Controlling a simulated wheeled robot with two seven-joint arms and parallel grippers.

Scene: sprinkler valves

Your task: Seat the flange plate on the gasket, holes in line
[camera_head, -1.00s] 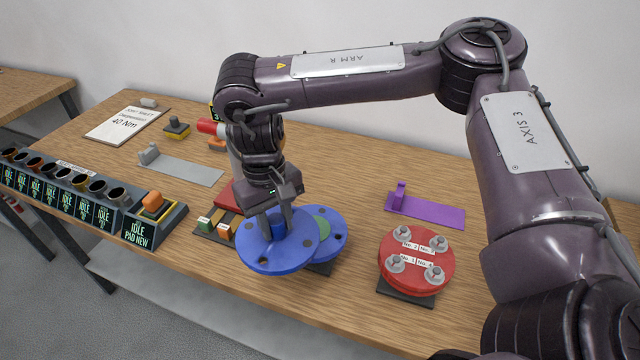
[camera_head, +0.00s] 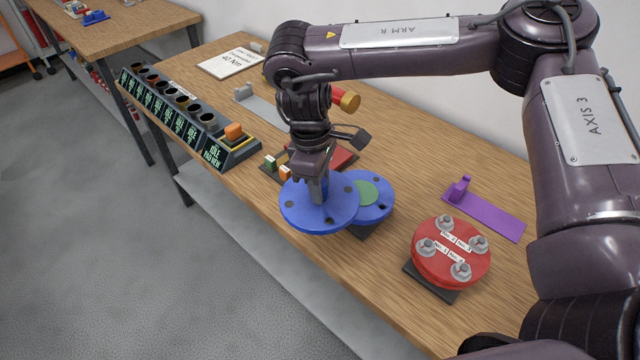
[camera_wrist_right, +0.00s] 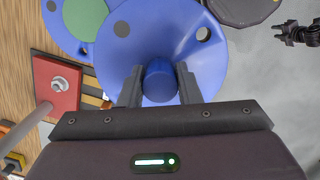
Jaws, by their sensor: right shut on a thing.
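The blue flange plate (camera_head: 312,215) has bolt holes around its rim and a blue knob (camera_wrist_right: 160,82) in the middle. My right gripper (camera_head: 318,195) is shut on that knob. In the right wrist view its fingers (camera_wrist_right: 160,90) stand either side of it. A second blue flange (camera_head: 378,210) carries the green round gasket (camera_head: 367,192). The held plate is off to the left and overlaps that flange's edge in the head view; the gap in height is unclear. The holes do not line up. A small dark part at the right wrist view's edge (camera_wrist_right: 298,33) looks like my left gripper.
A red flange (camera_head: 450,265) with several labelled bolts stands to the right, near a purple bracket (camera_head: 487,215). Left are a row of dark sockets (camera_head: 175,100), a grey bracket (camera_head: 262,106) and a torque card (camera_head: 230,63). The table front is open.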

